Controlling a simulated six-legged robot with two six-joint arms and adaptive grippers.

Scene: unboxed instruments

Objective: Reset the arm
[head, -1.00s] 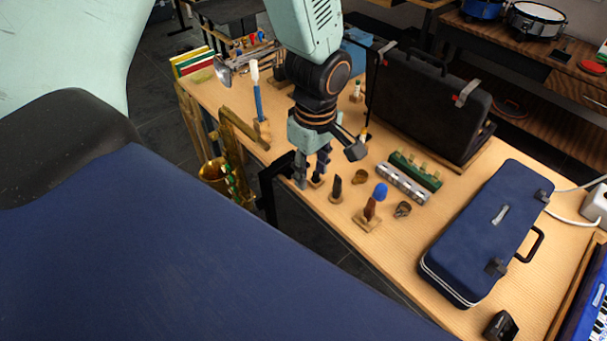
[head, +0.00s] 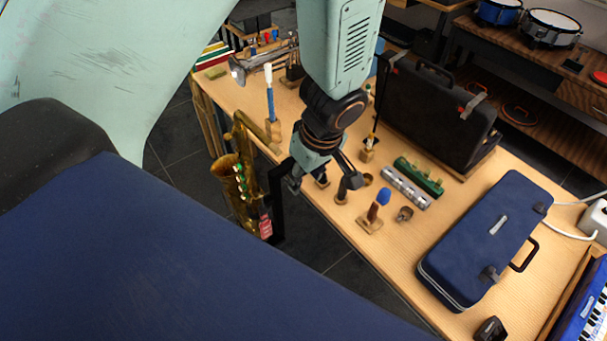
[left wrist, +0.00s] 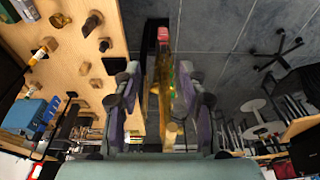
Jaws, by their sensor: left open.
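My left gripper (head: 320,180) hangs from an arm that comes down from the top of the head view. It is open, near the table's front edge. Its two fingers (left wrist: 165,98) also show in the left wrist view, spread apart. A brass saxophone (head: 238,180) with a red tag (head: 265,224) stands beside the table edge, left of the gripper. In the left wrist view the saxophone (left wrist: 165,75) shows between the fingers; I cannot tell its distance, and I see no contact. My right gripper is not in view.
Dark floor (head: 330,262) is clear in front of the table.

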